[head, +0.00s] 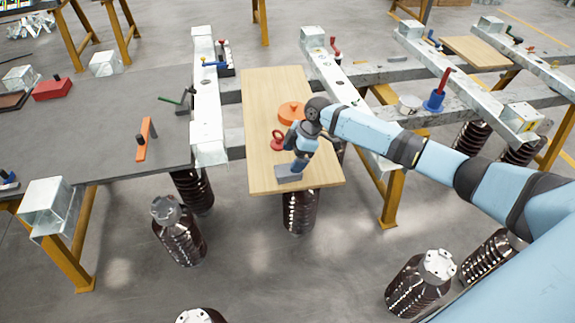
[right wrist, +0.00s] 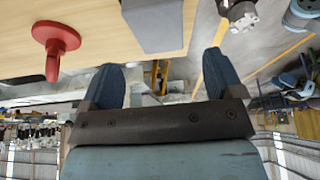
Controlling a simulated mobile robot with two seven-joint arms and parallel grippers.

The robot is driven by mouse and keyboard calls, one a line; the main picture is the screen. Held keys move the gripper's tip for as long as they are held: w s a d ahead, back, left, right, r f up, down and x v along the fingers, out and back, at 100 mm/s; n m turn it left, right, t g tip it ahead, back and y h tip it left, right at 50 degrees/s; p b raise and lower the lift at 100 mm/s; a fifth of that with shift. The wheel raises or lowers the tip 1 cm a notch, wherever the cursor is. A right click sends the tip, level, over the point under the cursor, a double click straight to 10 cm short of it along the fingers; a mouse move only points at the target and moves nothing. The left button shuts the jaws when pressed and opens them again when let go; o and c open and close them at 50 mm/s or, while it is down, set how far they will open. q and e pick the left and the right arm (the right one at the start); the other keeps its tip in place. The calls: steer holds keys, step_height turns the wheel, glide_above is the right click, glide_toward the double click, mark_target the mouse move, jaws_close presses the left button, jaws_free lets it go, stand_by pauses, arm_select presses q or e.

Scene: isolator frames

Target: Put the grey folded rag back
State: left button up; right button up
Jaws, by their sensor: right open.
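The grey folded rag (head: 288,174) looks like a flat grey block. It lies on the wooden board (head: 262,95) near its front edge. In the right wrist view the rag (right wrist: 152,24) is at the top centre, just beyond the gap between my fingertips. My right gripper (head: 299,162) is low over the board, right beside the rag. In the right wrist view my right gripper (right wrist: 160,78) has its two blue fingers wide apart with nothing between them. I cannot tell whether a finger touches the rag. My left gripper is out of view.
A red handled piece (head: 278,142) stands on the board behind the rag and shows in the right wrist view (right wrist: 55,42). An orange disc (head: 291,112) lies farther back. A dark table (head: 110,110) with an orange bar (head: 146,138) is left. Brown ribbed insulators (head: 180,232) stand below.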

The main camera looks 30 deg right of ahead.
steer(key=w+v, duration=0.1)
steer(key=v, duration=0.5)
steer(key=t, duration=0.1)
glide_above(284, 176)
steer(key=s+a, duration=0.2)
steer(key=s, duration=0.2)
step_height(284, 176, down, 6)
steer(key=s+a+f+m+t+y, duration=0.2)
steer(key=s+a+m+t, duration=0.2)
steer(key=s+a, duration=0.45)
steer(key=s+f+m+t+h, duration=0.3)
steer(key=s+m, duration=0.5)
steer(key=s, duration=0.8)
step_height(284, 176, down, 2)
steer(key=shift+s+d+f+m+t, duration=0.15)
steer(key=shift+d+m+t, duration=0.25)
steer(key=shift+t, duration=0.3)
